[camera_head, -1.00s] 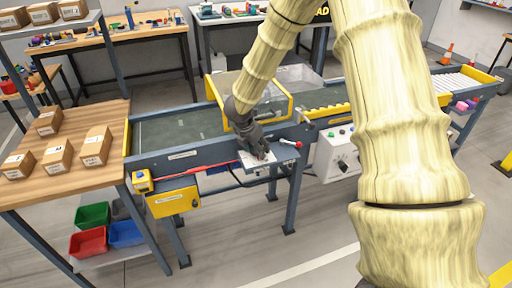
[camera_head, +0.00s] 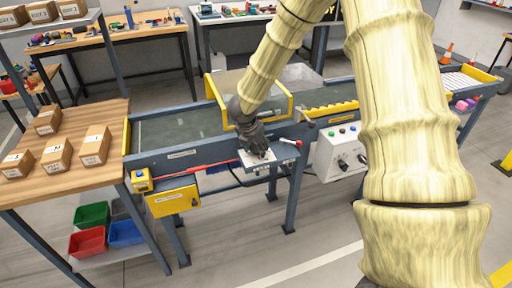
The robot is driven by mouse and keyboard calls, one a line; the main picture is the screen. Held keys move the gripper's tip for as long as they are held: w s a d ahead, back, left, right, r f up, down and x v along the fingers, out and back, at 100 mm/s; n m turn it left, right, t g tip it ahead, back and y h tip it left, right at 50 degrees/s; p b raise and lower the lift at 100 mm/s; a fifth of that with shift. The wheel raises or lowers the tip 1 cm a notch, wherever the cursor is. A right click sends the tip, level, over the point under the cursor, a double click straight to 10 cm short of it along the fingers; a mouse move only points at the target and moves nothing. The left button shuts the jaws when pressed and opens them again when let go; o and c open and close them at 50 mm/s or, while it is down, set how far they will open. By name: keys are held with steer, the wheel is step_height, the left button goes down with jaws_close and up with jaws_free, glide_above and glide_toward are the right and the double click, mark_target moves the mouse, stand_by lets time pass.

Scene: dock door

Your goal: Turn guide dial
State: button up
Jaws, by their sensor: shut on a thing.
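My gripper (camera_head: 258,152) points down at a small pale plate (camera_head: 246,161) on the near side of the conveyor. It is shut on the guide dial there. The fingers hide the dial almost wholly, so its angle cannot be told. A lever with a red knob (camera_head: 299,142) stands just right of the plate.
A white control box (camera_head: 327,158) with buttons and dark knobs hangs to the right, partly behind my arm. A yellow-framed guard (camera_head: 289,100) rises behind the gripper. A wooden table (camera_head: 70,180) with cartons stands at left; the front floor is clear.

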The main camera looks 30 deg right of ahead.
steer(key=n+t+y, duration=0.1)
steer(key=n, duration=0.3)
steer(key=shift+s, duration=0.2)
steer(key=n+p, duration=0.1)
steer(key=n, duration=0.1)
steer(key=n+t+y+p, duration=0.1)
steer(key=n, duration=0.1)
steer(key=shift+s+d+r+p, duration=0.1)
steer(key=shift+d+r+p, duration=0.1)
steer(key=shift+p, duration=0.2)
steer(key=n+y+p, duration=0.2)
steer(key=n+p, duration=0.3)
steer(key=p, duration=0.2)
steer(key=shift+d, duration=0.2)
steer(key=n+y+p, duration=0.1)
steer(key=n+p, duration=0.1)
steer(key=p, duration=0.1)
steer(key=shift+d+f, duration=0.1)
steer(key=shift+f, duration=0.05)
steer(key=shift+f+n, duration=0.15)
steer(key=shift+n, duration=0.15)
steer(key=o, duration=0.7)
steer(key=shift+o, duration=0.2)
